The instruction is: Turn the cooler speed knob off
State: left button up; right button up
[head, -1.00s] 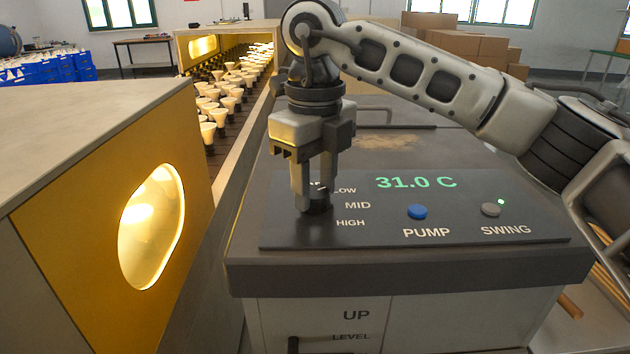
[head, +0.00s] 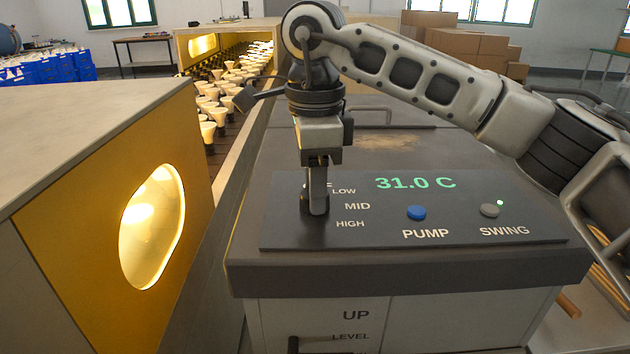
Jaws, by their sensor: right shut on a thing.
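The cooler's dark control panel (head: 460,210) has a speed knob (head: 314,208) at its left, beside the labels LOW, MID and HIGH. My right gripper (head: 316,200) points straight down and is shut on the knob, its fingers covering most of it. The knob's pointer is hidden, so its setting cannot be read. The OFF label is mostly hidden behind the gripper. The display (head: 415,183) reads 31.0 C in green. My left gripper is not in view.
A blue PUMP button (head: 416,212) and a grey SWING button (head: 489,210) with a lit green lamp sit right of the knob. A yellow lit housing (head: 100,240) stands at left. A conveyor with several bulbs (head: 228,95) runs behind. Cardboard boxes (head: 450,47) stand at the back.

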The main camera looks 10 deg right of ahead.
jog(key=shift+r+n, duration=0.1)
jog(key=shift+n, duration=0.5)
jog(key=o, duration=1)
pick_arm(q)
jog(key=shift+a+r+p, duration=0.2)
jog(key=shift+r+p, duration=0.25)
jog(key=shift+p, duration=0.6)
pick_arm(e)
notch_tip(320, 180, up, 16)
jog(key=shift+f, duration=0.1)
